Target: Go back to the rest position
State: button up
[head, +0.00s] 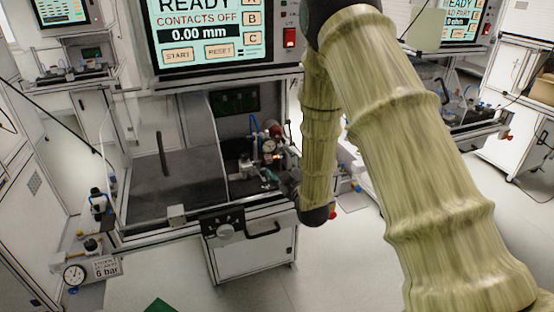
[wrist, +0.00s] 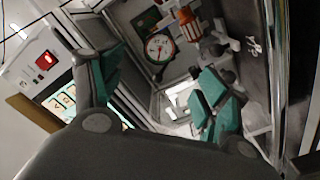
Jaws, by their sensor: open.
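My gripper (wrist: 158,100) shows in the wrist view with its two green-padded fingers spread apart and nothing between them. Past the fingers are a round dial gauge (wrist: 159,47) and an orange-and-white part (wrist: 188,24) of the test station. In the head view my arm, in a pale ribbed cover, crosses the right half and bends down toward the station's fixture (head: 268,155). My gripper is hard to make out there, and the arm hides part of the station's right side.
A red switch (head: 289,38) sits beside the screen. A pressure gauge (head: 75,275) stands at lower left. Other stations stand behind on both sides. Floor (head: 330,270) is clear in front.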

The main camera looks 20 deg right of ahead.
jog(key=shift+s, duration=0.75)
jog(key=s+f+g, duration=0.1)
jog(key=s+f, duration=0.1)
jog(key=f, duration=0.2)
jog(key=s+f+m+g, duration=0.1)
jog(key=s+f, duration=0.2)
jog(key=f, duration=0.2)
jog(key=s+f+m+g, duration=0.1)
jog(key=s+f+g, duration=0.1)
jog(key=f, duration=0.2)
jog(key=shift+s+a+f+h, duration=0.2)
jog(key=shift+a+f+h, duration=0.1)
jog(key=shift+a+f, duration=0.1)
jog(key=s+a+f+m+g, duration=0.1)
jog(key=s+f+m+g, duration=0.3)
jog(key=s+f, duration=0.95)
jog(key=s+a+f+m+g, duration=0.1)
jog(key=s+f+g, duration=0.2)
jog(key=s, duration=0.6)
jog(key=s+a+f+m+g, duration=0.1)
jog(key=s+f+g, duration=0.2)
jog(key=s, duration=0.7)
jog(key=s+a+f+m+g, duration=0.1)
jog(key=s+f+g, duration=0.2)
jog(key=s, duration=0.6)
jog(key=shift+s+f+g, duration=0.25)
jog(key=shift+f+g, duration=0.1)
jog(key=shift+g, duration=0.15)
jog(key=shift+a, duration=0.1)
